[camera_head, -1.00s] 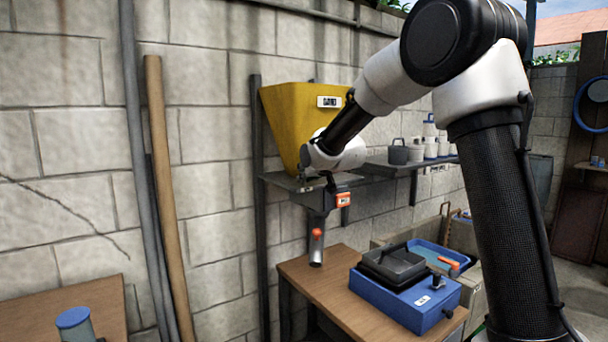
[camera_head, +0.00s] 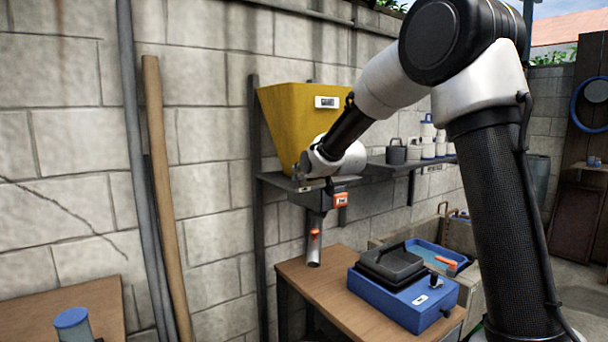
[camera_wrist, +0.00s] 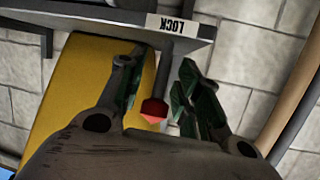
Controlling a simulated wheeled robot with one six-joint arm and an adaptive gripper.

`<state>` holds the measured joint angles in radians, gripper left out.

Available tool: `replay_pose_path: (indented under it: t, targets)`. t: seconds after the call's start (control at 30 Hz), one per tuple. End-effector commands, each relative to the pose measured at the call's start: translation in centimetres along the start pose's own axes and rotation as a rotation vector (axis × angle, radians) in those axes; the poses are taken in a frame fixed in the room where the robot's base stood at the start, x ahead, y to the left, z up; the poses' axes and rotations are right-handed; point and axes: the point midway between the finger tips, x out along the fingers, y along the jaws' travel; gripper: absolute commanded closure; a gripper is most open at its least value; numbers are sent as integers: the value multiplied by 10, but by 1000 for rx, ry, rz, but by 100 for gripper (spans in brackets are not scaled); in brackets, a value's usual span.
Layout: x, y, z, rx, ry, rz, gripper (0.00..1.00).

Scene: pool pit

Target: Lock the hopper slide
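The yellow hopper (camera_head: 290,115) is on the wall, above a dark shelf with a grey spout (camera_head: 313,250) below it. An orange-red part (camera_head: 315,236) shows on the spout. In the wrist view, a white LOCK label (camera_wrist: 172,25) appears upside down on a grey plate. A dark rod with a red knob (camera_wrist: 153,110) stands below the label. My gripper (camera_wrist: 160,95) is open, with one finger on each side of the knob. I see gaps between fingers and knob. In the head view, my arm's end hides part of the hopper front, and the fingertips are not clear.
A wooden table (camera_head: 315,290) below carries a blue device (camera_head: 405,300) with a dark pan. Grey and white containers (camera_head: 415,147) stand on a shelf to the right. A blue tray (camera_head: 430,255) lies behind the table.

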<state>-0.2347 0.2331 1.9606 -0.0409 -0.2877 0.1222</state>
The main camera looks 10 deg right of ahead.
Motion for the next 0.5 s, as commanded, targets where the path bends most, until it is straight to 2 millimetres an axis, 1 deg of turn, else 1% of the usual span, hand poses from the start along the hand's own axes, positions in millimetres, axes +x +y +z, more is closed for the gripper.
replay_pose_path:
  t: [0.07,0.17,0.27,0.5]
  targets:
    - [-1,0,0,0,-1,0,66]
    - [-9,0,0,0,-1,0,66]
    - [-26,0,0,0,0,0,66]
    - [-81,0,0,0,1,0,66]
